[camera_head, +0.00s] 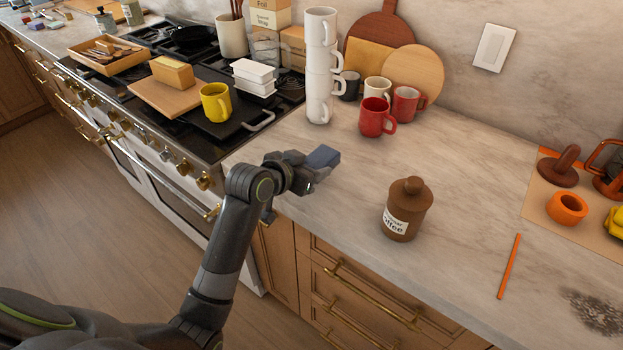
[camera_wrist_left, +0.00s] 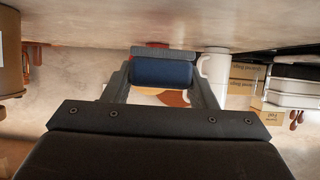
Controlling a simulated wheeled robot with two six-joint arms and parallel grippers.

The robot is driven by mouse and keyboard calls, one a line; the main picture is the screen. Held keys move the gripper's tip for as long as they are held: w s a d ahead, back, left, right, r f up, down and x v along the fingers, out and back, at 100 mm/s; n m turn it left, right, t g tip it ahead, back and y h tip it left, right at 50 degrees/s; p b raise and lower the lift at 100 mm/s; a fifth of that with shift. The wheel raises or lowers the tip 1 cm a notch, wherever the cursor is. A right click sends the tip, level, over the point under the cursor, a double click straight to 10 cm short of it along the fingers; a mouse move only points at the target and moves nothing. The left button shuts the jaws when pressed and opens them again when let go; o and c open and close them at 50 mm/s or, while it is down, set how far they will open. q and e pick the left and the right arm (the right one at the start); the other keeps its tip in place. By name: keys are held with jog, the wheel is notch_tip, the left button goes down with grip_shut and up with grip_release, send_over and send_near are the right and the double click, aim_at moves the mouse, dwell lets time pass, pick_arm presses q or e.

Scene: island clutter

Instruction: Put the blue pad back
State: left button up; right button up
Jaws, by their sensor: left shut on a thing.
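The blue pad (camera_head: 323,156) is a small blue-grey block. My left gripper (camera_head: 316,170) is shut on it and holds it over the counter (camera_head: 345,215), near the front edge beside the stove. In the left wrist view, which looks upside down, the pad (camera_wrist_left: 161,72) sits between the two fingers of the gripper (camera_wrist_left: 162,78), with a dark blue face and a grey layer along it. The gap between pad and counter is hard to judge. My right gripper is out of view.
A brown coffee jar (camera_head: 407,208) stands right of the gripper. Behind are stacked white mugs (camera_head: 320,65) and a red mug (camera_head: 376,117). An orange stick (camera_head: 509,266) and a dark speckled patch (camera_head: 597,312) lie at right. Counter between jar and stick is clear.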

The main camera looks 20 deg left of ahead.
pick_arm(q)
jog(key=shift+f, duration=2.05)
jog(key=shift+f, duration=0.1)
jog(key=o, duration=1.1)
jog(key=shift+c, duration=0.2)
jog(key=v, duration=1.2)
